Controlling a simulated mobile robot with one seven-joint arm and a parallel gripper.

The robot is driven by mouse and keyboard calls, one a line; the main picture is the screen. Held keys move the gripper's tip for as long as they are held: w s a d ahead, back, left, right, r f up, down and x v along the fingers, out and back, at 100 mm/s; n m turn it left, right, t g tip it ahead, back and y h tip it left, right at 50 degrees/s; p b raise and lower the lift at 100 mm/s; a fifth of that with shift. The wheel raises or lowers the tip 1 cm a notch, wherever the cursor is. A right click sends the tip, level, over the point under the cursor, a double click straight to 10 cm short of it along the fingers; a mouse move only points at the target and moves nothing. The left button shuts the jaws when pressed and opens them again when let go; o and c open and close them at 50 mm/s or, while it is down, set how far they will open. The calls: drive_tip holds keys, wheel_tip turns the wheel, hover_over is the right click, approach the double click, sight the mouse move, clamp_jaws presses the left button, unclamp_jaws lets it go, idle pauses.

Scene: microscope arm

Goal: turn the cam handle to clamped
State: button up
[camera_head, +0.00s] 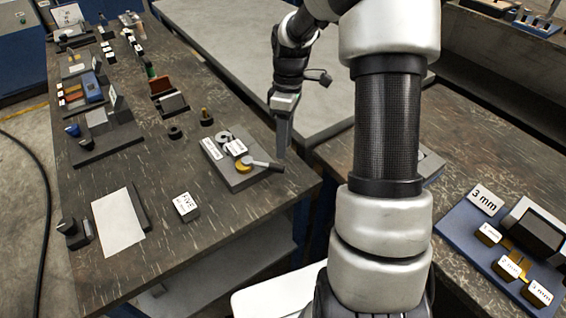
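A grey clamp plate (224,172) lies near the right edge of the left bench. It carries a yellow cam hub (243,165), round grey parts and two small white labels whose words are too small to read. The cam handle (263,164) is a grey bar reaching from the hub to the right, past the plate's edge. My gripper (284,155) points down just right of the handle's outer end. Its fingers appear as one grey shape, so the gap between them is hidden. I cannot tell whether it touches the handle.
A white labelled block (185,206) and a white sheet (119,221) lie nearer on the bench. A black ring (175,132) and a small brass-topped post (206,117) stand behind the plate. A blue tray (475,225) with yellow blocks sits at right. My arm hides the middle.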

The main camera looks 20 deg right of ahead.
sight(283, 166)
drive_tip(key=f, duration=0.4)
drive_tip(key=s+f, duration=0.1)
drive_tip(key=f, duration=0.1)
drive_tip(key=shift+a+f+b, duration=0.25)
drive_tip(key=shift+a+b, duration=0.1)
clamp_jaws()
